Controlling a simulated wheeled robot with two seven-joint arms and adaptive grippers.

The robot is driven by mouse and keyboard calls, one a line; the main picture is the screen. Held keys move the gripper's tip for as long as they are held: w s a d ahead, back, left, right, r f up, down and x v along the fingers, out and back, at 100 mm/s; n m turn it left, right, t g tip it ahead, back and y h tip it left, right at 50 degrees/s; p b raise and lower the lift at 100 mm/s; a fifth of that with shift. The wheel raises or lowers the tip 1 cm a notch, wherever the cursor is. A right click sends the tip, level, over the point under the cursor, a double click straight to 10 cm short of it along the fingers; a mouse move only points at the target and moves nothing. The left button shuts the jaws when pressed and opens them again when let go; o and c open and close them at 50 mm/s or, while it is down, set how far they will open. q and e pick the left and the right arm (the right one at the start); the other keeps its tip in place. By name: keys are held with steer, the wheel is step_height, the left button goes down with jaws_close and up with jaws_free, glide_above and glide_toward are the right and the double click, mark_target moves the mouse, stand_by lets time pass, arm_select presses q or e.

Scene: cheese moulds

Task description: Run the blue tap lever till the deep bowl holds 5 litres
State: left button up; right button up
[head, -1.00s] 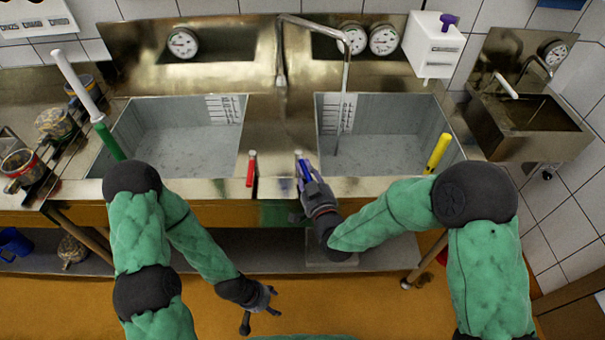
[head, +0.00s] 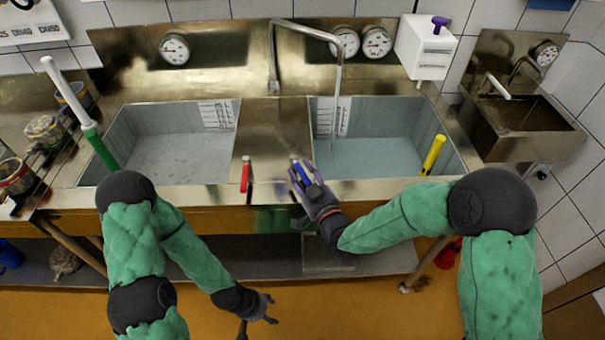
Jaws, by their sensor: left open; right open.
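The blue tap lever (head: 296,166) stands on the front ledge between the two basins. My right gripper (head: 303,172) is at the lever, its open fingers beside it; the fingers partly hide it, so I cannot tell whether they touch. The tap spout (head: 341,62) points over the right basin (head: 375,101), and a thin stream (head: 333,120) falls from it. Bluish water (head: 385,155) covers that basin's floor. A level scale (head: 331,117) is on its back wall; its figures are too small to read. My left gripper (head: 262,313) is open and empty, low over the floor.
A red lever (head: 246,174) stands left of the blue one. A yellow handle (head: 433,155) leans in the right basin. A small sink (head: 520,125) is at the right.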

steer(key=v, duration=1.2)
steer(key=shift+c, duration=0.3)
